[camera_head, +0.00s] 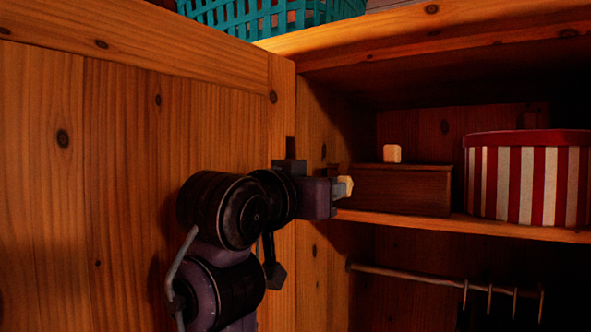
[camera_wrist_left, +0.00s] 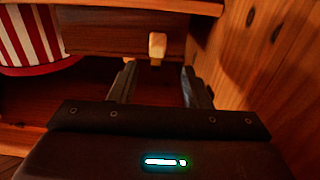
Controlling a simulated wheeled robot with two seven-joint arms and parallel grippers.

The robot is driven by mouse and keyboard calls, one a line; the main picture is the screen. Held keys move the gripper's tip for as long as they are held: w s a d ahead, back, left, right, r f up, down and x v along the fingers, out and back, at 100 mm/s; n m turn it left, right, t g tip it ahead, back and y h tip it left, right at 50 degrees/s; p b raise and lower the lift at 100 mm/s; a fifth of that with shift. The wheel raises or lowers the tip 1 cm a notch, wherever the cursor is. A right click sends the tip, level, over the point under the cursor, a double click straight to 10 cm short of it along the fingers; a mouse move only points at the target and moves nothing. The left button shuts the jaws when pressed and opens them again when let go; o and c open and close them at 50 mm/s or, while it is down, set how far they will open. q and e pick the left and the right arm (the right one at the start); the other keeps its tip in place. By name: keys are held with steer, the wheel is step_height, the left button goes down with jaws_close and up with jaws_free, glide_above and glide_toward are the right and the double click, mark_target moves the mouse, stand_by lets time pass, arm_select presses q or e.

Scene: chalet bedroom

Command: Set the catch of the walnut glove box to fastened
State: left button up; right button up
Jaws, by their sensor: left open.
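The walnut glove box (camera_head: 400,190) is a dark brown box on the wardrobe shelf. A pale block-shaped catch (camera_head: 392,153) stands up above its top edge in the head view. In the left wrist view, which looks upside down, the box (camera_wrist_left: 110,38) is ahead and the catch (camera_wrist_left: 157,45) shows at its edge. My left gripper (camera_head: 343,188) is at the left end of the box in the head view. In the wrist view its fingers (camera_wrist_left: 159,70) are apart and empty, with the catch beyond the gap between them. My right gripper is not in view.
A red-and-white striped round box (camera_head: 528,178) stands right of the glove box on the shelf (camera_head: 480,227). A hanging rail (camera_head: 410,276) with several hooks runs below. A wooden door or panel (camera_head: 120,170) fills the left. A teal basket (camera_head: 270,14) sits on top.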

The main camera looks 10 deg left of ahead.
mark_target(345, 181)
arm_select(q)
steer(key=p+x, duration=0.4)
steer(key=x, duration=0.3)
steer(key=shift+w+d, duration=0.25)
steer(key=shift+w, duration=0.05)
steer(key=shift+c, duration=0.2)
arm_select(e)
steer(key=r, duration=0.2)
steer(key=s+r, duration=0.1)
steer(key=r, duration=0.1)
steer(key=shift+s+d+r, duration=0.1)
